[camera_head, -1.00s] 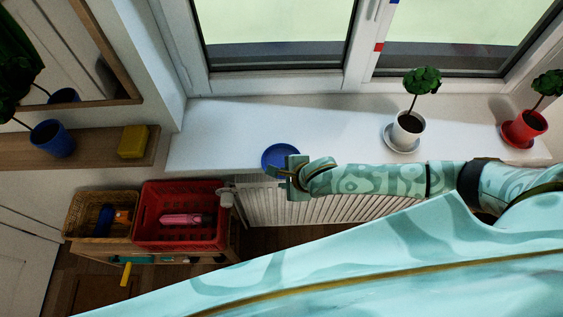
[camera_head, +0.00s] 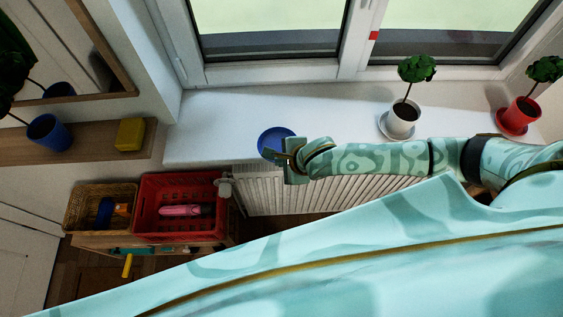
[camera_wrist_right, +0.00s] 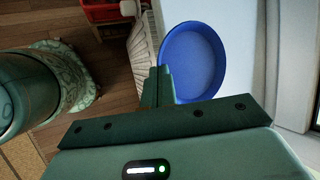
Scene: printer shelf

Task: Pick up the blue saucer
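The blue saucer (camera_head: 272,138) is at the front edge of the white windowsill, left of the white pot. My right gripper (camera_head: 286,158) is at its near right rim. In the right wrist view, the saucer (camera_wrist_right: 195,62) shows its round inside, and the fingers (camera_wrist_right: 159,86) are close together at its left rim. One finger lies over the inside of the saucer and the other outside, so they look shut on the rim. Whether the saucer is clear of the sill, I cannot tell. My left gripper is in neither current view.
A plant in a white pot (camera_head: 402,118) on a saucer and one in a red pot (camera_head: 518,114) stand on the sill (camera_head: 215,120). Below are a radiator (camera_head: 290,190), a red crate (camera_head: 150,222) and a wicker basket (camera_head: 85,197). The sill's left part is clear.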

